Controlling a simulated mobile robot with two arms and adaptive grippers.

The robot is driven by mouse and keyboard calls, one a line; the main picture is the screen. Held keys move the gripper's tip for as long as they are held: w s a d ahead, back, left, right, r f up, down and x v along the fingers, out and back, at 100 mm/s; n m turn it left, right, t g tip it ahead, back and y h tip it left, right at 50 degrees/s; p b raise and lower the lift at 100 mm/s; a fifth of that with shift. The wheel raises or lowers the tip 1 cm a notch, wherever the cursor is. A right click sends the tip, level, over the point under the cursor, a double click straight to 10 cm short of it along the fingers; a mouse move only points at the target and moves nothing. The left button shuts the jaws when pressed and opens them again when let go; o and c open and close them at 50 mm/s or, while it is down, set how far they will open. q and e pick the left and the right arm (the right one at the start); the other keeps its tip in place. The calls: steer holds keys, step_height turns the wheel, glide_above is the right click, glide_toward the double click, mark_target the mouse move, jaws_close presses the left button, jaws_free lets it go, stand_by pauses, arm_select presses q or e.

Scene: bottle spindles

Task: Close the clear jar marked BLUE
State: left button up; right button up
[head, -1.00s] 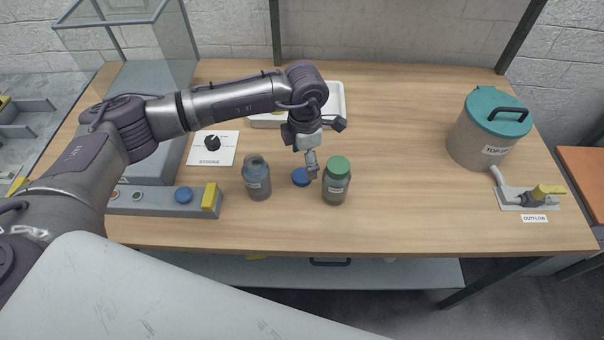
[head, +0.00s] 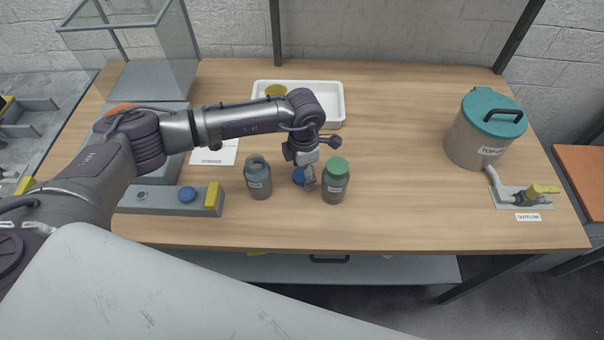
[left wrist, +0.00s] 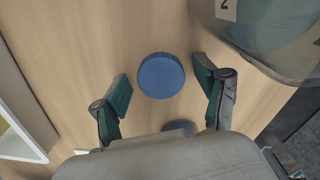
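A blue lid (head: 298,176) lies flat on the wooden table, between an open-topped clear jar (head: 258,180) on its left and a green-lidded jar (head: 335,183) on its right. The jar labels are too small to read in the head view. My left gripper (head: 307,184) points down over the lid and partly covers it. In the left wrist view its two green-padded fingers are spread apart, with the blue lid (left wrist: 161,76) between and beyond them and nothing held. Part of a clear jar (left wrist: 268,30) with a "2" label shows at top right. My right gripper is not in view.
A white tray (head: 337,104) with a yellow lid (head: 276,90) in it stands behind my arm. A control box with a blue button (head: 187,194) is at left. A teal-lidded pot (head: 470,140) and an outflow valve (head: 535,194) are at right. The table's middle right is clear.

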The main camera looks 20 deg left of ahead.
arm_select(q)
steer(key=c, duration=0.6)
steer(key=shift+o, duration=0.2)
steer(key=shift+r, duration=0.1)
step_height(320, 180, up, 10)
steer(key=b, duration=0.3)
